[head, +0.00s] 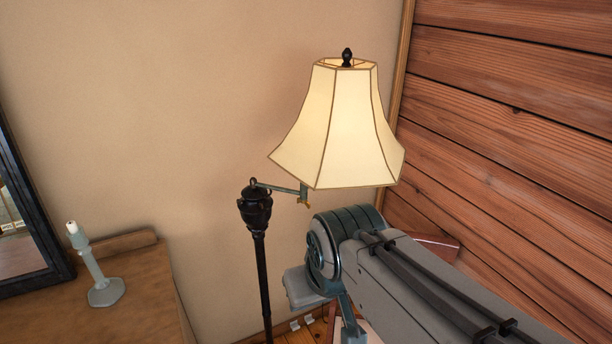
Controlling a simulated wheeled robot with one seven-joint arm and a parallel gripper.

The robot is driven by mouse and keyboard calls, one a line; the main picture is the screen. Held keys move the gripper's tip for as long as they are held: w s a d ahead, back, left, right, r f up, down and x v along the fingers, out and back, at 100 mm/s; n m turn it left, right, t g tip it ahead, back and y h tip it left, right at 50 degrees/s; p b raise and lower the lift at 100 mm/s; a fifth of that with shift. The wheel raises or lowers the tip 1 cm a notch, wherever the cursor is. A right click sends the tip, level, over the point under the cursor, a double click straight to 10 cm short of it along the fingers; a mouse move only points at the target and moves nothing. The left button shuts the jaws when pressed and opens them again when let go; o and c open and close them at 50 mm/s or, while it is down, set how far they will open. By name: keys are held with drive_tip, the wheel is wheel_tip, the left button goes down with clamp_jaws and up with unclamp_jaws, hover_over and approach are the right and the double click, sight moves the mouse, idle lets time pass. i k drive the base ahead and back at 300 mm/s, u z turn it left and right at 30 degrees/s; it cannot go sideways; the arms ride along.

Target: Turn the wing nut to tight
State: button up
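A floor lamp has a black post (262,285) and a lit cream shade (335,125) with brown edges. A thin swing arm (277,187) runs from the top of the post to a small fitting under the shade. A small brass-coloured piece (307,203) sits at the bottom of this fitting. It may be the wing nut, but it is too small to tell its shape or how far it is turned. My grey arm comes in from the lower right and bends just below the shade. My gripper's fingers do not show.
A wooden dresser top (140,285) at the lower left bears a pale candlestick (98,270) and a dark-framed mirror (35,220). A beige wall is behind the lamp, and a plank wall (520,110) is at the right. The air left of the lamp post is clear.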

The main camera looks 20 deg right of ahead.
sight(308, 205)
drive_tip(key=u, duration=0.4)
drive_tip(key=k, duration=0.85)
drive_tip(key=z, duration=0.65)
drive_tip(key=i, duration=1)
drive_tip(key=z, duration=0.05)
